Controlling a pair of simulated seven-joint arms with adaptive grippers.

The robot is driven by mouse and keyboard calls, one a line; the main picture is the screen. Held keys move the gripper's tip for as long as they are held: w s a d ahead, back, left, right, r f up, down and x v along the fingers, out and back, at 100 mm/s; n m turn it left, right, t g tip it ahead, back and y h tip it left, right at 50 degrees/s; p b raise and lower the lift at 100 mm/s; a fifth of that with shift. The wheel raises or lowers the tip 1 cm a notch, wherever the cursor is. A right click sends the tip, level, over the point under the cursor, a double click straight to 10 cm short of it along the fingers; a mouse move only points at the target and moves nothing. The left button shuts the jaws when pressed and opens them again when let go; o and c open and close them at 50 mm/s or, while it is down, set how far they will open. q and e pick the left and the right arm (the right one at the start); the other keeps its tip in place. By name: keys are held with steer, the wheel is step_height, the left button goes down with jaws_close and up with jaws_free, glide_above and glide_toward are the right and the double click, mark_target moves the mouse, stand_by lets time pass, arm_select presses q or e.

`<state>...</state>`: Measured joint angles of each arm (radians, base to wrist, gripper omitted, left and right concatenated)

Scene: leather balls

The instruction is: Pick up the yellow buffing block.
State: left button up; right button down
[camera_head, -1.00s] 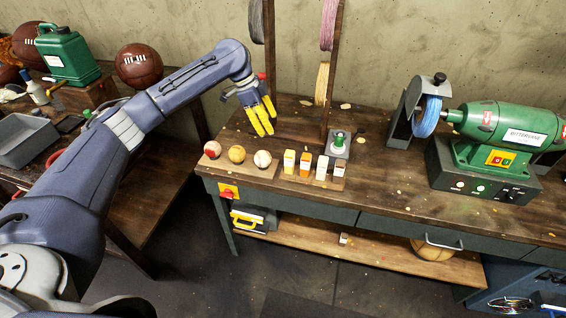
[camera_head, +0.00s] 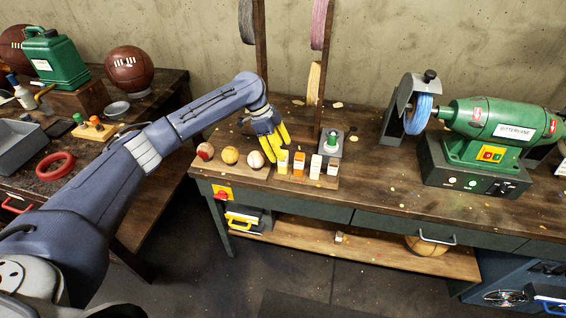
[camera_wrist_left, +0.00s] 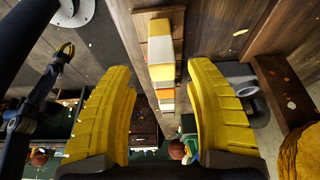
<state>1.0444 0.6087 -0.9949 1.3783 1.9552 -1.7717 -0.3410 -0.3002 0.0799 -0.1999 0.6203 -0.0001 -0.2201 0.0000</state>
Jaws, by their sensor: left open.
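The yellow buffing block (camera_head: 282,162) stands upright at the left end of a row of small blocks on a wooden board at the bench's front edge. It has a white band or face. My left gripper (camera_head: 279,150) points down just above and behind it, fingers apart and empty. In the left wrist view, the open yellow fingers (camera_wrist_left: 160,73) flank the line of the row, with the yellow and white block (camera_wrist_left: 161,70) showing between them, not visibly gripped. What looks like my right gripper (camera_wrist_left: 66,49) is small at the left of the left wrist view; its jaws are unclear.
An orange block (camera_head: 299,164) and paler blocks (camera_head: 316,167) stand close to the right. Three balls (camera_head: 230,155) sit on a board to the left. A green-knobbed device (camera_head: 332,144) and an upright rack post (camera_head: 318,60) are behind. A green grinder (camera_head: 490,130) stands right.

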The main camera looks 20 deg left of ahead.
mark_target(287, 163)
arm_select(q)
steer(key=shift+x, duration=3)
steer(key=shift+w, duration=0.1)
steer(key=shift+c, duration=0.3)
steer(key=c, duration=1.1)
